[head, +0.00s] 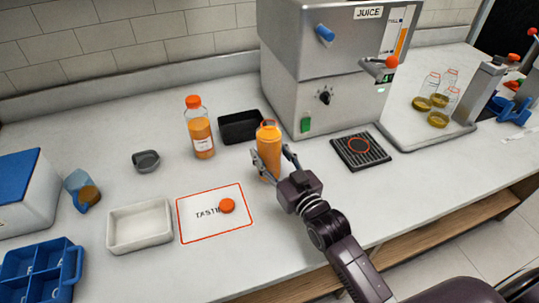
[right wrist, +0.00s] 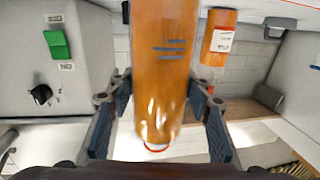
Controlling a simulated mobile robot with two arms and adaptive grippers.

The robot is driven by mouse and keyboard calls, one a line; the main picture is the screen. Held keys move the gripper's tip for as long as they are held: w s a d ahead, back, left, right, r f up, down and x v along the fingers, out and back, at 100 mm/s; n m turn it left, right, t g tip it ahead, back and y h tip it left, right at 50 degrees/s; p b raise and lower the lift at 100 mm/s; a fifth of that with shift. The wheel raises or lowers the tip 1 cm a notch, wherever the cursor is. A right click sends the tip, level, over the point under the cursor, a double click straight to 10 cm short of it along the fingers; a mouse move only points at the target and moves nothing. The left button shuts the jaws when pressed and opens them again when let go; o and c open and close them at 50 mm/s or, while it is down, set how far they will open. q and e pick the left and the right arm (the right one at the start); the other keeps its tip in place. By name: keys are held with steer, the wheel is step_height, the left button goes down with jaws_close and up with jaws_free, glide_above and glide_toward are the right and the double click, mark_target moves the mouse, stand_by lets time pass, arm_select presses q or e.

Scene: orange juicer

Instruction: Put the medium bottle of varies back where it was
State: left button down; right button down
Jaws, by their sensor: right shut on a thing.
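My right gripper (head: 270,160) is shut on an orange juice bottle (head: 268,146), which stands roughly upright between the fingers. Its top looks open, with an orange rim. In the right wrist view the bottle (right wrist: 165,70) lies between the two fingers of the gripper (right wrist: 165,100). I cannot tell whether its base touches the counter. A loose orange cap (head: 227,206) lies on the white tasting mat (head: 187,224). A second juice bottle (head: 201,135), with an orange cap and a label, stands to the left of the held one. My left gripper is not in view.
The juice machine (head: 320,75) stands behind, with a drip grate (head: 345,160) at its front. A black tray (head: 224,139) is behind the held bottle. A white tray (head: 112,240), grey bowl (head: 146,161) and blue caddy (head: 68,285) are left.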

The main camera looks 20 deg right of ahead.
steer(key=shift+f, duration=0.3)
steer(key=c, duration=1.5)
jaws_free()
steer(key=shift+f, duration=0.3)
steer(key=o, duration=0.5)
steer(key=shift+r, duration=0.25)
steer(key=s, duration=0.4)
steer(key=s+d, duration=0.1)
steer(key=s, duration=0.3)
steer(key=s+d+b, duration=0.1)
steer(key=s, duration=0.3)
steer(key=shift+d, duration=0.15)
